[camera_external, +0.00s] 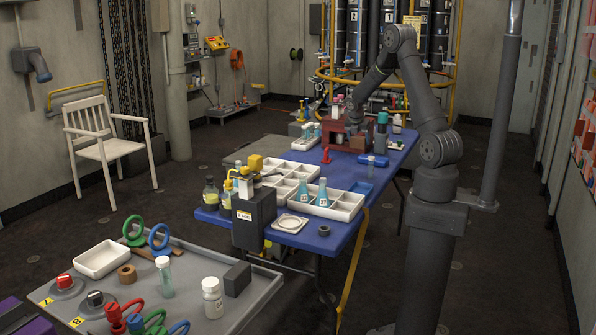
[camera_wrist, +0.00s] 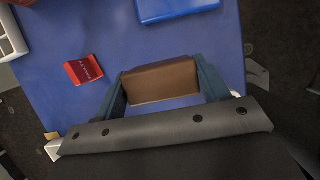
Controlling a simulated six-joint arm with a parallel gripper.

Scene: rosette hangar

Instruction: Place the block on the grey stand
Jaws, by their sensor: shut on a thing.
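A brown block (camera_wrist: 160,82) sits between the two blue-grey fingers of my gripper (camera_wrist: 163,86) in the wrist view. The fingers are shut on its two ends, and blue table top shows around it. In the external view my gripper (camera_external: 353,124) is low over the far part of the blue table, and the block is hard to separate from the reddish-brown things there. I cannot tell for certain which thing is the grey stand. A pale square plate with a round centre (camera_external: 290,223) lies at the table's near end, beside a small dark grey ring (camera_external: 324,231).
A red tag (camera_wrist: 84,70) and a blue tray (camera_wrist: 178,8) lie near my gripper. White compartment trays (camera_external: 340,204) with flasks stand mid-table. A dark grey box (camera_external: 254,218) stands at the near left. A grey cart (camera_external: 190,303) holds jars, rings and a dark block.

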